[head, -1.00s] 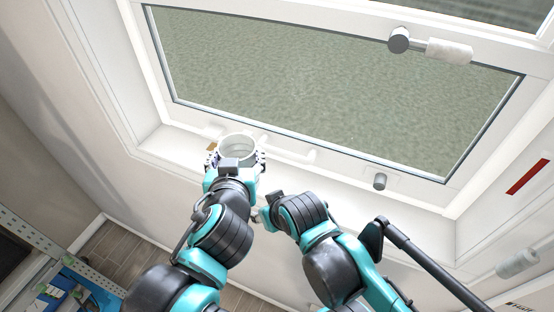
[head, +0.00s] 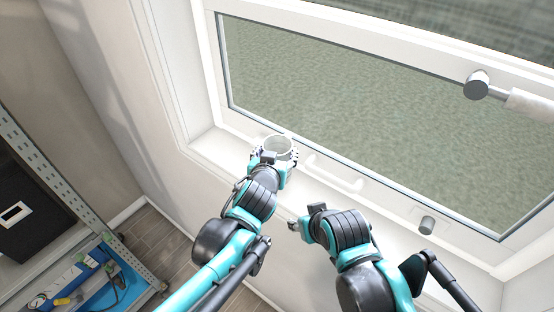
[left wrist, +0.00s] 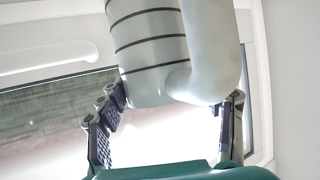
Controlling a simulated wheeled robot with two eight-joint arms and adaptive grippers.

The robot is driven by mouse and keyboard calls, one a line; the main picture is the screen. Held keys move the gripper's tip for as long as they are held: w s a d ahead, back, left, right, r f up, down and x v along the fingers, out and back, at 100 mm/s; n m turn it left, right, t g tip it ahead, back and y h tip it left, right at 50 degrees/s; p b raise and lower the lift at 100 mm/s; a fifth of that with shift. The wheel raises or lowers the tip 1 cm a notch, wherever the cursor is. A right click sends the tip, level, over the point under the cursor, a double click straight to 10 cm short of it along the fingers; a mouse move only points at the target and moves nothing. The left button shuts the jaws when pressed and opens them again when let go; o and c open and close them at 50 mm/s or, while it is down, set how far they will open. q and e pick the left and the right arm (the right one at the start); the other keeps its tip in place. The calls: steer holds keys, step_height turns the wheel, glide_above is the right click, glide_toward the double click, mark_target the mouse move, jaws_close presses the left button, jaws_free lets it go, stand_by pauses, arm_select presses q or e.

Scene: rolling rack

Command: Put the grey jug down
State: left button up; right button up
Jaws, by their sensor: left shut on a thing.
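The grey jug (head: 279,144) is in the head view, by the window sill, and its round open top shows. My left gripper (head: 273,158) is shut on it. In the left wrist view the jug (left wrist: 150,55) is pale grey with dark bands, and its thick handle is on the right. The left gripper's fingers (left wrist: 168,125) are on either side of its lower part. I cannot tell whether the jug touches the sill. My right gripper (head: 300,226) is lower and to the right, apart from the jug; its fingers are too small to read.
The window sill (head: 212,150) runs below the large window (head: 370,110), with a white bar handle (head: 335,176) and a grey knob (head: 427,225) to the right of the jug. A metal rack (head: 45,160) stands at the left, with a blue tray (head: 128,292) of loose items at its lower end.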

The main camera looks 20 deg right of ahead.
mark_target(280, 153)
arm_select(q)
step_height(280, 153, down, 3)
steer(key=shift+w+d+f, duration=0.1)
steer(key=shift+w+f, duration=0.1)
steer(key=shift+s, duration=0.2)
steer(key=o, duration=1.5)
steer(key=shift+f, duration=0.1)
steer(key=o, duration=0.4)
steer(key=shift+w, duration=0.1)
steer(key=shift+r, duration=0.3)
steer(key=v, duration=1.2)
steer(key=shift+f, duration=0.1)
